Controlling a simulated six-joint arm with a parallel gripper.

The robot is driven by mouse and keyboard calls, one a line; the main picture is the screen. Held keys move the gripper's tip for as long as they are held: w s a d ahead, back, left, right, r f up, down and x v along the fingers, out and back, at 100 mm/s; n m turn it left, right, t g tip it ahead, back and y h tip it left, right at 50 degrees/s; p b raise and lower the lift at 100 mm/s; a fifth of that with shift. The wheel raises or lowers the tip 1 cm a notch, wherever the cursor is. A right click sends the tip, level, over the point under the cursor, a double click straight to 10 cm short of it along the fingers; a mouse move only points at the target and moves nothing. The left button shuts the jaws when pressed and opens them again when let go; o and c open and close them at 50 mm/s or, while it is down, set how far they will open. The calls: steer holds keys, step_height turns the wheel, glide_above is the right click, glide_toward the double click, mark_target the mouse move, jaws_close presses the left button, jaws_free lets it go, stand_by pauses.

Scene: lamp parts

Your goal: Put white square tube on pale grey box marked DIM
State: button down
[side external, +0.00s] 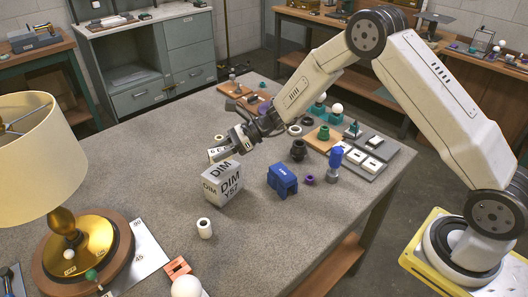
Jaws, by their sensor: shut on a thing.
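The pale grey box marked DIM (222,184) stands on the grey table near its middle, with dark lettering on its top and sides. A small white piece with dark marks, which looks like the white square tube (217,154), is at my gripper's fingertips, just behind the box in the picture. My gripper (232,143) reaches in from the upper right and is shut on this piece. The fingers partly hide it. I cannot tell whether it touches the box or the table.
A blue block-like part (282,180) stands right of the box, beside a purple ring (310,180) and a blue-topped part (335,162). A short white round tube (204,228) stands in front. A lamp (75,245) fills the left. The table's left middle is clear.

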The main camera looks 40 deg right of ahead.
mark_target(221, 169)
steer(key=shift+w+f, duration=0.2)
steer(key=shift+f, duration=1.6)
steer(key=shift+c, duration=1.4)
jaws_free()
steer(key=shift+f, duration=0.1)
steer(key=v, duration=1.2)
steer(key=shift+s, duration=0.1)
